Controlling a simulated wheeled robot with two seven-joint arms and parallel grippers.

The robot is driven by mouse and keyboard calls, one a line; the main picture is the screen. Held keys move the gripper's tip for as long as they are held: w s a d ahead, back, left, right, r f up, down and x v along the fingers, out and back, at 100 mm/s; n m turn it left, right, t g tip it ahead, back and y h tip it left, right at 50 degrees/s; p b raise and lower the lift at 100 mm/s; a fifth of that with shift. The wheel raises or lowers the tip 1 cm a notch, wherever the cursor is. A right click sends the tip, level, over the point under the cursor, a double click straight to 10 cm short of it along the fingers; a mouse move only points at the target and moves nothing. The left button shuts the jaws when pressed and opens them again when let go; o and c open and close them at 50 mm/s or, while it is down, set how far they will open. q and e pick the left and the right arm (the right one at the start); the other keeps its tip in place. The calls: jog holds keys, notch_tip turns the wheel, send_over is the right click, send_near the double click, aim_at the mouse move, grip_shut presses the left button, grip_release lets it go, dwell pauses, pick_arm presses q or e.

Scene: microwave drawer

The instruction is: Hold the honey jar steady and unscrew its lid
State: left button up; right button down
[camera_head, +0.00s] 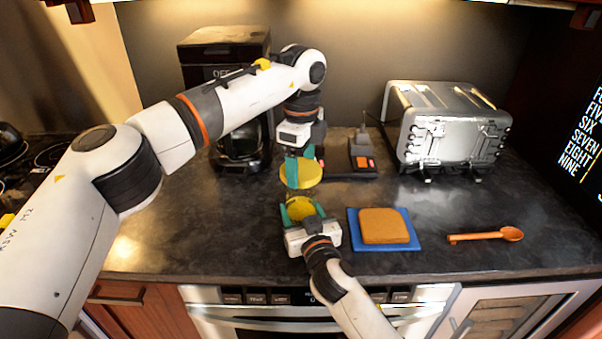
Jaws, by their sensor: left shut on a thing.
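My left gripper (300,174) reaches down from above and is shut on the round yellow lid (309,174), with a green finger across it. Below it in the picture, my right gripper (302,208) comes in from the front edge. Its green fingers are on both sides of the yellow honey jar (301,207) and appear closed on it. The jar's lower part is hidden by the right gripper. The lid shows above the jar in the picture, with a narrow gap between them.
A slice of bread (384,226) lies on a blue board (416,243) right of the jar. An orange spoon (487,236) lies farther right. A steel toaster (447,125), a coffee maker (226,48) and a dark device (361,150) stand behind.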

jog(key=shift+c, duration=1.5)
grip_release()
jog(key=shift+f, duration=0.1)
jog(key=shift+s, duration=0.1)
